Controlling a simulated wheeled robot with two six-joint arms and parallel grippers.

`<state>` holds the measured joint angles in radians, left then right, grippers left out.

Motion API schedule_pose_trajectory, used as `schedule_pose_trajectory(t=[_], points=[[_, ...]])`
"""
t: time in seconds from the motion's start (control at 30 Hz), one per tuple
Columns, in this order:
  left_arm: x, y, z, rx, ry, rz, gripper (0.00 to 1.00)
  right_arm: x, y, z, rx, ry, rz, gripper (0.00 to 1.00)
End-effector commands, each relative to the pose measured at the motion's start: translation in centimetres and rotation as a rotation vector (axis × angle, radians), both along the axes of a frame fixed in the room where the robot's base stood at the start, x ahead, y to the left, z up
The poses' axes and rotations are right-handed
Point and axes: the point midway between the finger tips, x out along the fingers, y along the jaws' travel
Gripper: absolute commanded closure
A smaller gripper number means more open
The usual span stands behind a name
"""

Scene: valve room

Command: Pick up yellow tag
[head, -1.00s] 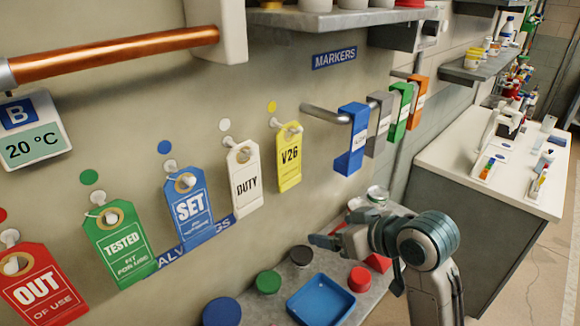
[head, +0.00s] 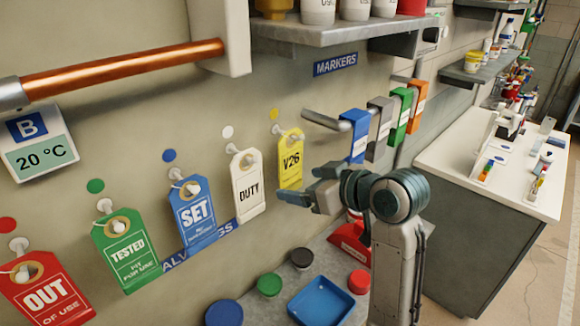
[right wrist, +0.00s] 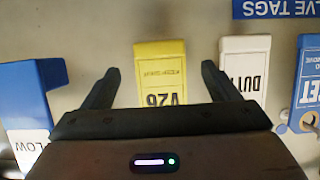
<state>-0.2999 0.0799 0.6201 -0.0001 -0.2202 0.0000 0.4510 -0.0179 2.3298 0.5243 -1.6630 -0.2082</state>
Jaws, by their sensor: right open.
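The yellow tag (head: 291,160), marked V26, hangs from a peg on the wall in the head view, below a yellow dot. My right gripper (head: 300,184) is just in front of and below the tag, with its fingers pointing left toward the wall. In the right wrist view the yellow tag (right wrist: 160,75) appears upside down between the two open fingers of the gripper (right wrist: 161,85), and its far part is hidden behind the gripper body. The fingers are apart from the tag's sides. My left gripper is not in view.
The white DUTY tag (head: 248,183) hangs close on the left, followed by the blue SET tag (head: 193,212). A blue marker (head: 354,135) hangs from a rail on the right. A shelf (head: 330,30) juts out above. A blue tray (head: 321,299) lies below.

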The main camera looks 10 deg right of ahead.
Motion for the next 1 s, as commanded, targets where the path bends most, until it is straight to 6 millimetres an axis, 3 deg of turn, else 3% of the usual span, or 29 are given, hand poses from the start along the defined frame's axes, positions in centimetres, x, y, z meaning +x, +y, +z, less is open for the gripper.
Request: schedule_pose_trajectory(t=[0.23, 0.4, 0.67, 0.9, 1.0], points=[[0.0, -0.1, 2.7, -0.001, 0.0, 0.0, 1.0, 2.2, 1.7, -0.6, 0.004, 0.008, 0.0, 0.18], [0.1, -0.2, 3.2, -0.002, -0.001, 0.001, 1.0, 3.7, 2.6, -1.6, 0.002, 0.003, 0.0, 0.18], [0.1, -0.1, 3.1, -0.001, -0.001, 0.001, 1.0, 3.9, 2.7, -1.9, 0.0, 0.0, 0.0, 0.18], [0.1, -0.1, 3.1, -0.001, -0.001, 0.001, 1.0, 3.9, 2.7, -1.9, 0.0, 0.0, 0.0, 0.65], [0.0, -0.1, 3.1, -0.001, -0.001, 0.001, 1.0, 3.8, 2.7, -1.8, 0.0, 0.0, 0.0, 0.66]])
